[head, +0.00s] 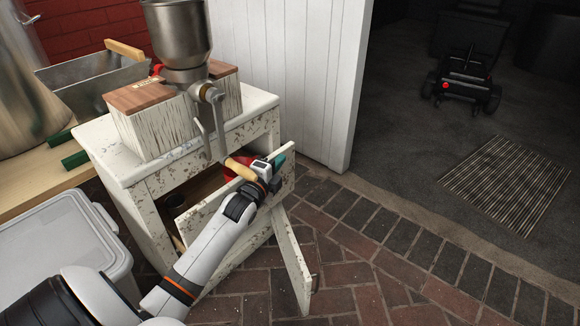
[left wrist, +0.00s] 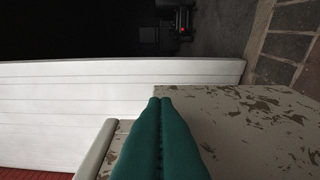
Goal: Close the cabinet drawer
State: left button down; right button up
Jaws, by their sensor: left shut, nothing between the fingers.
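The white cabinet (head: 125,165) with chipped paint stands at the left of the head view. Its drawer (head: 205,208) is pulled out towards the right, with the front panel (head: 288,165) at its outer end. My left gripper (head: 279,161) is at the drawer's front panel, its teal fingers together and empty. The arm hides part of the drawer. In the left wrist view the shut fingers (left wrist: 160,130) lie over a chipped white panel (left wrist: 255,125). I cannot tell whether they touch it. My right gripper is not in view.
A grain mill (head: 182,40) on a wooden-topped block stands on the cabinet. The lower cabinet door (head: 292,260) hangs open below the drawer. A red item (head: 234,163) shows in the drawer. A lidded bin (head: 60,245) is at left. Brick floor (head: 370,270) at right is clear.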

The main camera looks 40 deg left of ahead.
pick_arm(q)
jog(key=a, duration=0.5)
jog(key=shift+w+a, duration=0.15)
jog(key=shift+a, duration=0.1)
